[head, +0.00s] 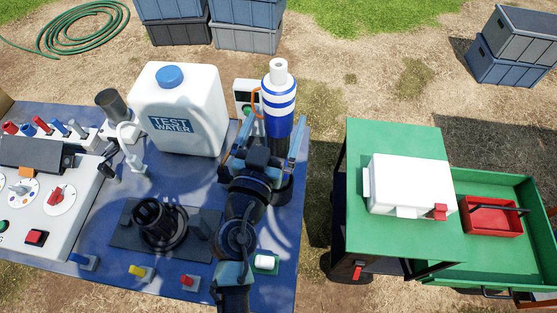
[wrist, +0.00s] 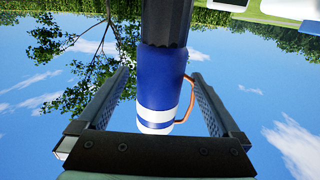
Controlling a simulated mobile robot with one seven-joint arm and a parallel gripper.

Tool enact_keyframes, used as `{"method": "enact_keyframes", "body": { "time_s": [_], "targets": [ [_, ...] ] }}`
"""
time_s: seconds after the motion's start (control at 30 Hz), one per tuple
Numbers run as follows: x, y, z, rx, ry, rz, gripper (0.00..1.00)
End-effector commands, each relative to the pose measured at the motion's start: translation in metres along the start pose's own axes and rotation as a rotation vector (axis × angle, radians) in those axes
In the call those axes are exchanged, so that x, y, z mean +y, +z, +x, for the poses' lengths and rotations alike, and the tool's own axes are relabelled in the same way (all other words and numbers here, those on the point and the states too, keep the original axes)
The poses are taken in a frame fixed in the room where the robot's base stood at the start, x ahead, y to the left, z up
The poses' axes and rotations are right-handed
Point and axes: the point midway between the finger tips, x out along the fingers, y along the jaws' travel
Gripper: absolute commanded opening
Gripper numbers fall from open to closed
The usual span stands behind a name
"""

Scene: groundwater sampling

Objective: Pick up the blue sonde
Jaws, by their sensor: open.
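The blue sonde (head: 280,112) stands upright at the back right of the blue table, with white bands, a white top and a black lower part. An orange-brown handle (head: 256,102) is on its left side. My gripper (head: 269,140) is open at the sonde, one finger on each side. In the wrist view the sonde's blue body (wrist: 163,75) shows between the open fingers of my gripper (wrist: 159,76), with a gap on both sides. The handle (wrist: 187,100) is close to the right finger there. My gripper hides the sonde's foot in the head view.
A white TEST WATER jug (head: 190,120) stands left of the sonde. A small grey box with a green button (head: 246,110) is close behind it. A control panel (head: 55,190) and a black round fitting (head: 160,220) occupy the table. A green cart (head: 385,140) stands to the right, across a gap.

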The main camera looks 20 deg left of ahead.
Motion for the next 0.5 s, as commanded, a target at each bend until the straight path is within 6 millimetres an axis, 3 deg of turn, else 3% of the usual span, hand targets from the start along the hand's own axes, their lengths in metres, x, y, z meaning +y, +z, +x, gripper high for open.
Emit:
{"method": "enact_keyframes", "body": {
  "time_s": [0.2,0.47,0.5],
  "targets": [
    [0.000,-0.002,0.020,0.001,0.000,0.000,1.00],
    [0.000,0.000,0.021,0.000,0.000,0.000,1.00],
    [0.000,0.000,0.021,0.000,0.000,0.000,0.93]
  ]
}}
